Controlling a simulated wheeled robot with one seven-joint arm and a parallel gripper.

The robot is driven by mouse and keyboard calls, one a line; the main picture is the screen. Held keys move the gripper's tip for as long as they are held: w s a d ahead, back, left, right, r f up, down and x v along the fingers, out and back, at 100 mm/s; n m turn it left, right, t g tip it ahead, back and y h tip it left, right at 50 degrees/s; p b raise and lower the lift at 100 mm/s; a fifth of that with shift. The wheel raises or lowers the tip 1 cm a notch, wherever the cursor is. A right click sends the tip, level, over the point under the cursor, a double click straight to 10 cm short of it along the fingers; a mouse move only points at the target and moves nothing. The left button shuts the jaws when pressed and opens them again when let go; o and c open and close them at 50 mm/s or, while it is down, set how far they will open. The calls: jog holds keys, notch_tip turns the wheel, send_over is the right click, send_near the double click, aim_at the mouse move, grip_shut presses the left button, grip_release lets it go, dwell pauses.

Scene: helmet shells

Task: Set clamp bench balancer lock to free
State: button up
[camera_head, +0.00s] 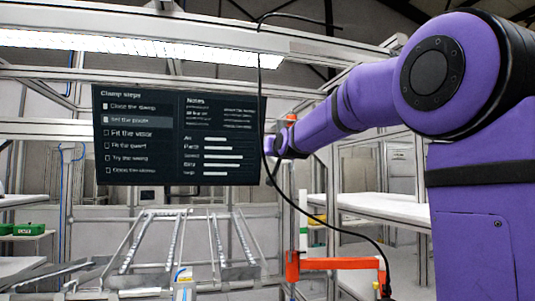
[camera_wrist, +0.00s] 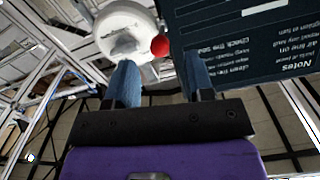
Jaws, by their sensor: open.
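In the wrist view a round white housing (camera_wrist: 122,18), which looks like the balancer, sits beyond the left finger. A small red ball knob (camera_wrist: 160,46), which may be its lock, shows at the housing's right edge. My gripper (camera_wrist: 159,62) is open, with its two blue fingers apart and nothing held. The knob lies in line with the gap, just past the fingertips; I cannot tell whether anything touches. In the head view my gripper (camera_head: 272,146) is small beside the screen's right edge. A red-orange spot (camera_head: 291,118) shows just above it. The lock's setting cannot be read.
A dark screen (camera_head: 180,135) headed "Clamp steps" hangs left of my gripper; it also fills the right of the wrist view (camera_wrist: 245,45). A black cable (camera_head: 262,90) hangs close by. Below stand an orange arm (camera_head: 335,264) and a metal rack (camera_head: 185,235).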

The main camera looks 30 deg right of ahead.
jog(key=shift+x, duration=2.7)
grip_shut()
